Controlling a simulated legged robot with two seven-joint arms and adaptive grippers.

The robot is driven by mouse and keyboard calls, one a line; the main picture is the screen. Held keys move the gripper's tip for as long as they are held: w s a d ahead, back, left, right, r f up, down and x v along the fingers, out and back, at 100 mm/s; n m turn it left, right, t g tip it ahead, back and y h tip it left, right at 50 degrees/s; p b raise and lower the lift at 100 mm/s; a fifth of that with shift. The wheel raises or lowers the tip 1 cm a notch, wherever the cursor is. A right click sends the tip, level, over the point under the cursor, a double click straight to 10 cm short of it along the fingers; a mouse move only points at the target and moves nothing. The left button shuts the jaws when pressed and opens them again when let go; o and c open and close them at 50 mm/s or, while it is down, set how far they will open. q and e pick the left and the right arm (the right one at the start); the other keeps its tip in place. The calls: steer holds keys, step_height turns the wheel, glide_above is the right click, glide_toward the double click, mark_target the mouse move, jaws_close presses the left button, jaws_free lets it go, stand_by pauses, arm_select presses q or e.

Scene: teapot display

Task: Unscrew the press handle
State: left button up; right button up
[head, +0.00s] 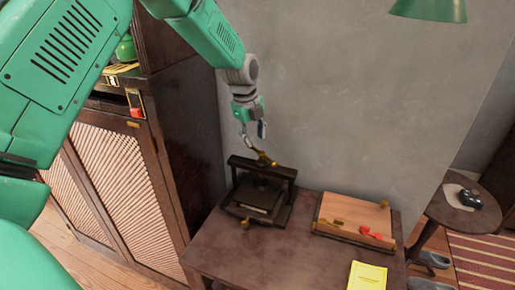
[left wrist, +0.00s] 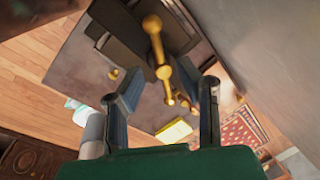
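The black book press (head: 262,197) stands at the back left of the dark table, against the grey wall. Its brass press handle (head: 264,159) sits on top of the frame. In the left wrist view the handle (left wrist: 162,70) is a brass bar with round knobs, lying ahead of and between my fingers. The press frame (left wrist: 128,42) shows behind it. My left gripper (head: 252,134) is just above the handle, pointing down. In the left wrist view my left gripper (left wrist: 170,84) is open, with its fingers apart and not closed on the handle. My right gripper is not in view.
A wooden board (head: 352,216) with brass and red pieces lies on the table (head: 240,258) right of the press. A yellow booklet (head: 367,277) lies at the front. A slatted cabinet (head: 135,185) stands left; a round side table (head: 465,208) stands right.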

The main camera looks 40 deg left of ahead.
mark_target(257, 150)
arm_select(q)
steer(key=shift+w+d+f, duration=0.1)
steer(key=shift+w+f, duration=0.1)
steer(key=shift+f, duration=0.95)
steer(key=shift+w+d+f, duration=0.1)
steer(key=shift+w+f, duration=0.1)
steer(key=shift+f, duration=0.9)
jaws_close()
